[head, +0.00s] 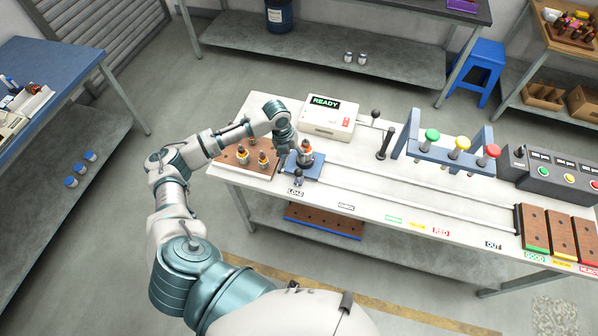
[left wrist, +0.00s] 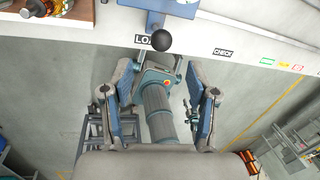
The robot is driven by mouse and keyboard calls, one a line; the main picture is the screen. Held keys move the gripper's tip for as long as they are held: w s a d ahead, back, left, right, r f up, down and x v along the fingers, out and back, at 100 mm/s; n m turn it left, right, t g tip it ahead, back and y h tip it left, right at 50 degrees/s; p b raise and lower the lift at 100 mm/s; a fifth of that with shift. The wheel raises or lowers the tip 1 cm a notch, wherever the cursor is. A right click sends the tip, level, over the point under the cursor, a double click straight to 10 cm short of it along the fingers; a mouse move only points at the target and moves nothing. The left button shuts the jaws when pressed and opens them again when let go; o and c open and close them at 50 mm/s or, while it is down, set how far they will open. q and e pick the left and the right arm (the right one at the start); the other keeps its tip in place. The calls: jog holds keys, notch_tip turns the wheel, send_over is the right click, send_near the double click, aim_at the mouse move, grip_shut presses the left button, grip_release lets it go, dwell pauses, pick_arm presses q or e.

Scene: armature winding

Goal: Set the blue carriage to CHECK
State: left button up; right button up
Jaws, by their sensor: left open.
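The blue carriage (head: 318,163) stands at the LOAD label (head: 296,192), at the left end of the rails, with a copper-and-orange armature (head: 305,152) upright on it. A small ball-topped handle (head: 298,176) is at its front edge. The left wrist view shows part of the carriage (left wrist: 172,5) at the top edge and the dark ball knob (left wrist: 162,40) below it. My left gripper (left wrist: 160,78) is open and empty, its fingers apart below the knob and not touching it. The CHECK label (head: 346,207) is right of LOAD. My right gripper is not in view.
A brown rack (head: 232,160) with armatures is left of the carriage. A white READY box (head: 328,118) stands behind it. A blue frame with coloured knobs (head: 445,158) and a button box (head: 550,172) are to the right. The rails beside CHECK look clear.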

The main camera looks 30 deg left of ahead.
aim_at(301, 172)
pick_arm(q)
jog(key=f, duration=0.6)
jog(key=shift+w+d+f, duration=0.2)
jog(key=shift+d, duration=0.05)
jog(key=d+f, duration=0.2)
jog(key=f, duration=0.1)
jog(key=shift+w+f, duration=0.15)
jog(key=shift+w, duration=0.05)
jog(key=shift+a+f, duration=0.1)
jog(key=shift+a, duration=0.1)
jog(key=shift+c, duration=1)
jog(key=shift+a, duration=0.2)
jog(key=c, duration=0.4)
jog(key=shift+a+f, duration=0.1)
jog(key=c, duration=0.4)
grip_shut()
jog(key=shift+d, duration=0.6)
jog(key=shift+w+d, duration=0.1)
jog(key=shift+d, duration=0.2)
jog(key=w+d, duration=0.1)
jog(key=d, duration=0.5)
jog(key=w+d, duration=0.2)
jog(key=d, duration=0.4)
jog(key=w+d, duration=0.1)
jog(key=d, duration=0.5)
jog(key=shift+w+d, duration=0.15)
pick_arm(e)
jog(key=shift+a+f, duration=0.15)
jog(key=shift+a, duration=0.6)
